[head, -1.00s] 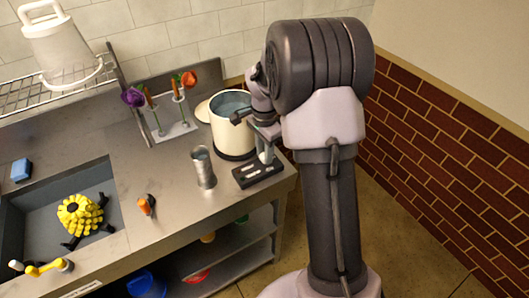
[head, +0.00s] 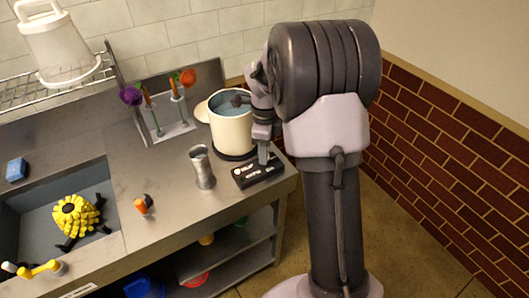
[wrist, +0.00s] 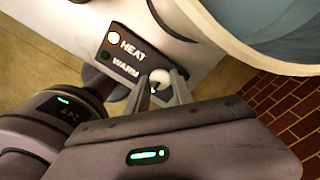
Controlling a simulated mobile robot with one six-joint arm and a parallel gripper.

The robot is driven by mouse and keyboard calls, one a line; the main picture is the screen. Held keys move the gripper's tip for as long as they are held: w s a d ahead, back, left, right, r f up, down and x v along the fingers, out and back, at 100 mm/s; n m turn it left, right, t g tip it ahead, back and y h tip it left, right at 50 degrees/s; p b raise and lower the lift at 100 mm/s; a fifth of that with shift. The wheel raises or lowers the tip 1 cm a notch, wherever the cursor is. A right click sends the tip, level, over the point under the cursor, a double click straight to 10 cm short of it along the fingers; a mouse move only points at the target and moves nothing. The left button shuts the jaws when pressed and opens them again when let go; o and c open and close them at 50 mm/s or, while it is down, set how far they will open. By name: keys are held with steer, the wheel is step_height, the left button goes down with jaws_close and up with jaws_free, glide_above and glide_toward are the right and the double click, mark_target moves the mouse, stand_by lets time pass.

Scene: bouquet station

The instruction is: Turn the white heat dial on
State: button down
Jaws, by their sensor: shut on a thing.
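The white heat dial (wrist: 159,76) shows between my fingertips in the wrist view. My gripper (wrist: 159,88) is shut on it, one finger on each side, and the fingers hide part of it. The dial sits on a black control panel (wrist: 128,47) with the words HEAT and WARM. A round light by HEAT (wrist: 113,38) looks pale with an orange rim; the light by WARM (wrist: 104,55) is dark green. In the head view my gripper (head: 264,158) reaches down to the right part of the panel (head: 257,178), and the dial cannot be made out there.
A cream pot (head: 232,133) of water stands just behind the panel. A metal cup (head: 202,168) stands to its left. The counter's right edge is close to the panel.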

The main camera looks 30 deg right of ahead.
steer(key=shift+m, duration=0.5)
steer(key=c, duration=1.1)
jaws_free()
steer(key=shift+r, duration=0.1)
step_height(320, 180, up, 17)
steer(key=p, duration=0.6)
steer(key=shift+r+p, duration=0.15)
steer(key=shift+p, duration=0.2)
